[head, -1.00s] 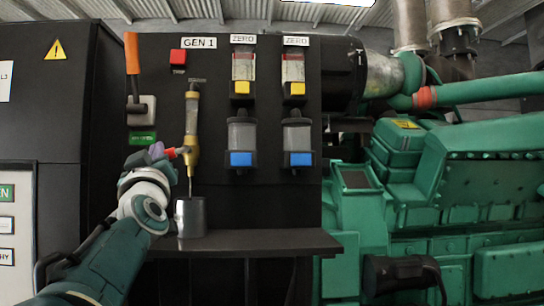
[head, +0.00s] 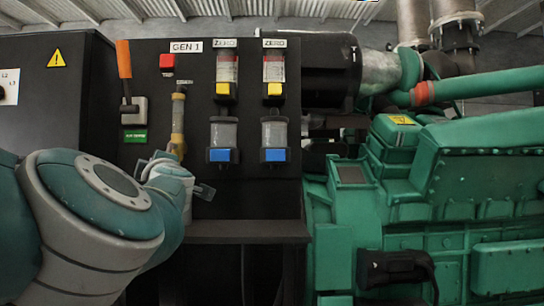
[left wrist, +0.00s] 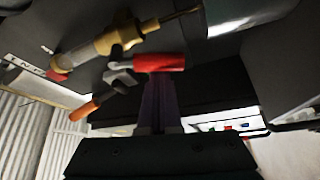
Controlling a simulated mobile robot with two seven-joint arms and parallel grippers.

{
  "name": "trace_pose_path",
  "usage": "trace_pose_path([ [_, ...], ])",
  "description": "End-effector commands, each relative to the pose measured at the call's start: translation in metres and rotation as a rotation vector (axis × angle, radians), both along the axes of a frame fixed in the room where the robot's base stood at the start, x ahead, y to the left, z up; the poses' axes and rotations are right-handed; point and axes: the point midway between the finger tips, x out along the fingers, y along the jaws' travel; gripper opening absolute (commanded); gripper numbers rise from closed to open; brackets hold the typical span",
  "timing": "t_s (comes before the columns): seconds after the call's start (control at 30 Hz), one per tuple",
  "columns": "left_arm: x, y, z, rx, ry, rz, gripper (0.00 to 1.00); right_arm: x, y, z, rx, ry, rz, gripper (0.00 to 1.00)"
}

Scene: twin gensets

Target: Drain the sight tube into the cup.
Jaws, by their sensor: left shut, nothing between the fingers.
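The sight tube (head: 178,115) stands upright on the black panel under GEN 1, with yellowish contents low in its glass. In the left wrist view its brass body (left wrist: 125,38) ends in a thin spout, with a red valve handle (left wrist: 160,62) beside it. The grey metal cup (left wrist: 235,12) shows at the top, beyond the spout tip; my arm hides it in the head view. My left gripper (left wrist: 158,82) is shut and empty, its purple fingers right by the red handle. I cannot tell whether they touch it. My right gripper is not in view.
A shelf (head: 245,231) juts out below the panel. An orange-handled lever (head: 124,75) and a red button (head: 167,62) are near the tube. Two blue-capped bowls (head: 222,140) hang to its right. The green engine (head: 450,190) fills the right side.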

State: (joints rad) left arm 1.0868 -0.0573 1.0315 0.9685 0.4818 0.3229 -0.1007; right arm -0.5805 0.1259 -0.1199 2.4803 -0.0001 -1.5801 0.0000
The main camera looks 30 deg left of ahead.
Motion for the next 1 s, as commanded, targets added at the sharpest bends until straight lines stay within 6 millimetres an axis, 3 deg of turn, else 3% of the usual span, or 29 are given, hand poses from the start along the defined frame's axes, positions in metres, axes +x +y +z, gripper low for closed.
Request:
trace_pose_path([
  [0.33,0.005,-0.008,-0.003,-0.156,-0.095,-0.002,0.00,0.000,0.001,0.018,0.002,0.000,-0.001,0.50],
  [1.0,0.006,-0.010,-0.005,-0.198,-0.121,-0.002,0.00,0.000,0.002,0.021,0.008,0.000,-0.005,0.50],
])
